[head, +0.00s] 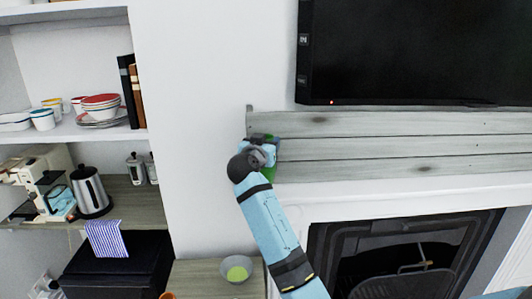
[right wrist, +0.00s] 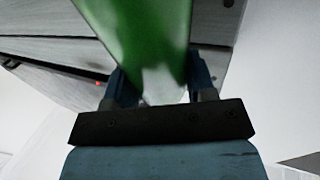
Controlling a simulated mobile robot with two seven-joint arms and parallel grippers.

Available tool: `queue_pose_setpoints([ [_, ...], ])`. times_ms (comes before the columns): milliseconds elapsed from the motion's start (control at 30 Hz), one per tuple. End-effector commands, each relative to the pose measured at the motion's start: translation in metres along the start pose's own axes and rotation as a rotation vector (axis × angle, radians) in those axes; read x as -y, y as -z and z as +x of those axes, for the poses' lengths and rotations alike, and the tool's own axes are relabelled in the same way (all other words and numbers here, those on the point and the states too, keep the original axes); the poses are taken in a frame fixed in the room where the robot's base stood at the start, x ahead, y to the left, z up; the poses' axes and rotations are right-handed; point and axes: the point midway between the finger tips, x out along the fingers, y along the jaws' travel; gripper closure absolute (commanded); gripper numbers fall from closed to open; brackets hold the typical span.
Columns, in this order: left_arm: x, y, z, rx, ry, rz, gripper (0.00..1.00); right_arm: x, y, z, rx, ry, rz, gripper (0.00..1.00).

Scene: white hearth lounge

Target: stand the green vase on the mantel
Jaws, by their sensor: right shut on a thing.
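The green vase (head: 269,173) is mostly hidden behind my right gripper (head: 262,152) in the head view; a small green part shows just below and beside the jaws. In the right wrist view the green vase (right wrist: 145,35) fills the upper middle, between the two fingers of my right gripper (right wrist: 160,85), which is shut on it. The mantel (head: 400,150) is a grey plank surface under the television. My right gripper and the vase overlap its left end in the head view; I cannot tell whether the vase touches it. My left gripper is not in view.
A black television (head: 415,50) hangs above the mantel, and a dark fireplace (head: 400,250) is below. Shelves at the left hold plates (head: 100,108), cups and a kettle (head: 91,190). A grey bowl (head: 237,270) stands low in front. The mantel right of my gripper is clear.

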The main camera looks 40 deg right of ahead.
Motion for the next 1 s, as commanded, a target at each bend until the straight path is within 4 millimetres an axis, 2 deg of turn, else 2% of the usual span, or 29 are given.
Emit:
queue_pose_setpoints([
  [100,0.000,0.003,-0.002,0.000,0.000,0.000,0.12,0.000,-0.019,0.000,0.001,-0.001,-0.007,1.00],
  [200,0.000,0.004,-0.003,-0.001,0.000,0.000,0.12,0.000,-0.029,0.000,0.000,0.000,-0.005,1.00],
  [600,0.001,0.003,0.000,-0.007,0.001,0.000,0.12,0.000,-0.036,0.000,0.000,0.000,-0.001,1.00],
  [633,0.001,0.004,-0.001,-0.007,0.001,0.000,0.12,0.000,-0.035,0.000,0.001,0.000,-0.002,0.45],
  [700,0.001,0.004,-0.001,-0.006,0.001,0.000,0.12,0.000,-0.035,0.000,0.001,0.000,-0.002,0.29],
  [733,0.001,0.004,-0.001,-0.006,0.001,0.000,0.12,0.000,-0.035,0.000,0.001,0.000,-0.002,0.24],
  [1000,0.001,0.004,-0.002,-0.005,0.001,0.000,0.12,0.000,-0.034,0.000,0.001,0.000,-0.002,0.24],
])
